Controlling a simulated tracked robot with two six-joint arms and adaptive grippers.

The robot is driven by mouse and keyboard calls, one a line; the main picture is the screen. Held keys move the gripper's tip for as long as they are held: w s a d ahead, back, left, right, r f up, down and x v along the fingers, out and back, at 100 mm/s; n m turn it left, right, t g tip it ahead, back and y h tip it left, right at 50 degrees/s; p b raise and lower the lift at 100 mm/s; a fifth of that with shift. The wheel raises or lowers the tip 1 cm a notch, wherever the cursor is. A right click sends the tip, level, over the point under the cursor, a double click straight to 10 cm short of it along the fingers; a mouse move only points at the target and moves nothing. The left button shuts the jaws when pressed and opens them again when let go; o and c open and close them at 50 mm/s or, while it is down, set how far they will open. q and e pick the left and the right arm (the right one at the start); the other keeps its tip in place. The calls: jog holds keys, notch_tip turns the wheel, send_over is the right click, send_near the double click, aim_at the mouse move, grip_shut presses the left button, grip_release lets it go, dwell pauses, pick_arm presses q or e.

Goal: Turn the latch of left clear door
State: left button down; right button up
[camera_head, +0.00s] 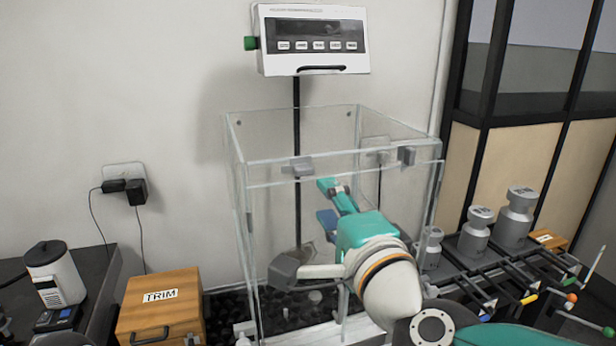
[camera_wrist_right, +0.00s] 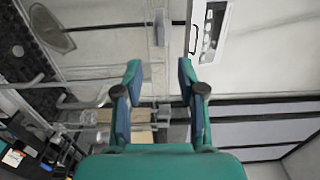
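A clear box (camera_head: 238,158) with pale edges stands around a black pole against the wall. A grey latch-like block (camera_head: 298,167) sits on its front top edge, left of centre, and another grey block (camera_head: 406,156) sits near its right corner. My right gripper (camera_head: 326,203) is teal with blue pads, open, just below and right of the left block. It looks apart from that block; its depth relative to the clear panel is unclear. In the right wrist view the gripper (camera_wrist_right: 159,75) has its fingers spread with nothing held. My left gripper is not in view.
A display unit (camera_head: 314,40) tops the pole. A grey angular part (camera_head: 285,272) is low at the box's front. A wooden TRIM box (camera_head: 162,308) stands left. Metal weights (camera_head: 475,228) stand on a rack at right.

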aim_at(306, 174)
jog(key=p+x, duration=0.1)
jog(key=x, duration=0.9)
jog(key=shift+w, duration=0.1)
jog(key=shift+f, duration=0.1)
grip_shut()
